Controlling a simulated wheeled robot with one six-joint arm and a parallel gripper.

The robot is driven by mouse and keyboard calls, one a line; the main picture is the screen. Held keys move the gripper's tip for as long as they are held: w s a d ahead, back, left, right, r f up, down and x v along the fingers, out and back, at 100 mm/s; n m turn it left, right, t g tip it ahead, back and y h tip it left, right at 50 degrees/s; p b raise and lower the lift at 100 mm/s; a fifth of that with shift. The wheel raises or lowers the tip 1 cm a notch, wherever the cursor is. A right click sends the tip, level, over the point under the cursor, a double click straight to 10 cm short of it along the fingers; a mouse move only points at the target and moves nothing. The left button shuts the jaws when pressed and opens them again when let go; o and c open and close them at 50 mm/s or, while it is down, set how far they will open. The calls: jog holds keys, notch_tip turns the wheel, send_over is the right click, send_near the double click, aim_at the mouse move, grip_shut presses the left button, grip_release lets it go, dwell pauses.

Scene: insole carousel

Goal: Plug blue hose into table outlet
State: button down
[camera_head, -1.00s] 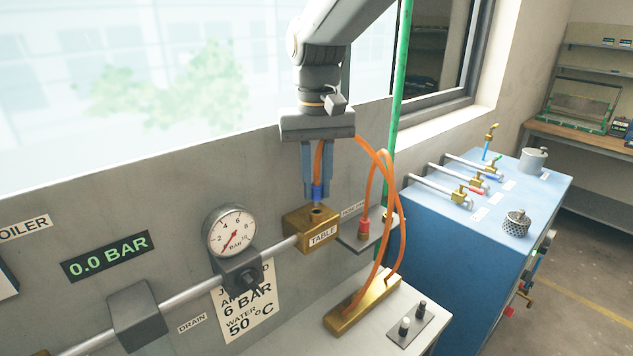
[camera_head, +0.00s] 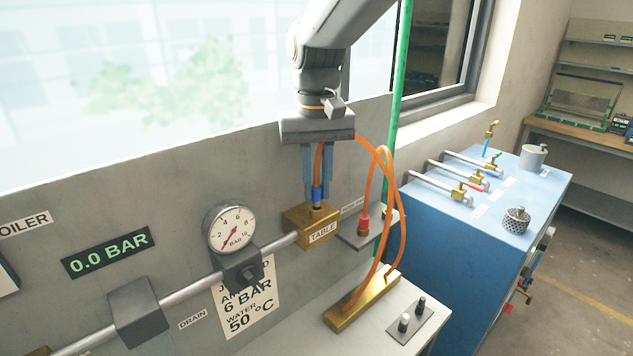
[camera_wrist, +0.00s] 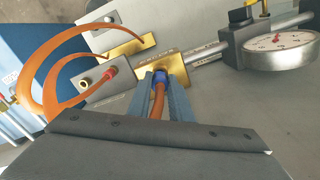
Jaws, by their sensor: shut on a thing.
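My gripper (camera_head: 317,190) points down and is shut on the blue end (camera_head: 317,196) of an orange hose (camera_head: 372,190). The blue end is directly above the brass block labelled TABLE (camera_head: 311,229), and its lower tip meets the hole in the block's top; how deep it sits cannot be told. In the wrist view the blue end (camera_wrist: 159,77) shows between the fingers, over the brass block (camera_wrist: 148,70). A second hose end, red (camera_head: 364,222), stands upright on a small grey shelf (camera_head: 352,241) to the right.
Both hoses run to a brass bar (camera_head: 345,318) on the bench. A gauge (camera_head: 231,228) and pipe (camera_head: 183,298) lie left of the block. A vertical green pole (camera_head: 398,80) stands close behind right. A blue cabinet (camera_head: 450,240) with taps is at the right.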

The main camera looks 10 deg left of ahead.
aim_at(316, 176)
jog(key=shift+f, duration=0.95)
jog(key=c, duration=1.5)
grip_release()
jog(key=shift+c, duration=0.2)
jog(key=shift+r+b, duration=1.6)
jog(key=shift+r, duration=2.3)
